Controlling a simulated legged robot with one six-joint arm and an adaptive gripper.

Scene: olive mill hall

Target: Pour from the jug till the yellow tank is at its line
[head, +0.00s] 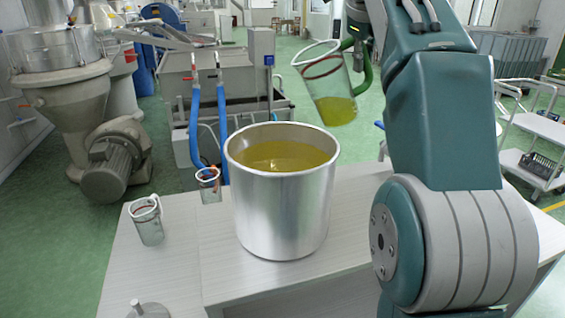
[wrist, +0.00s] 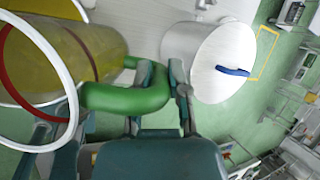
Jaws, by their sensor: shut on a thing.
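My gripper (wrist: 163,76) is shut on the green handle (wrist: 128,97) of a clear jug (head: 322,72). The jug is tilted in the air, to the right of and above the metal pot, with its mouth toward the upper left. It holds yellow-green liquid (head: 336,110) and has a red band near its rim. It also shows in the wrist view (wrist: 112,48). No stream of liquid shows. The open silver pot (head: 283,215) stands on the table with yellow-green liquid inside. I see no yellow-bodied tank, and no fill line on the pot.
Two small clear vessels with red marks, a nearer one (head: 147,224) and a farther one (head: 209,188), stand left of the pot on the pale table (head: 190,262). A round metal lid-like piece (head: 148,310) lies at the front. A white trolley (head: 540,130) stands at right.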

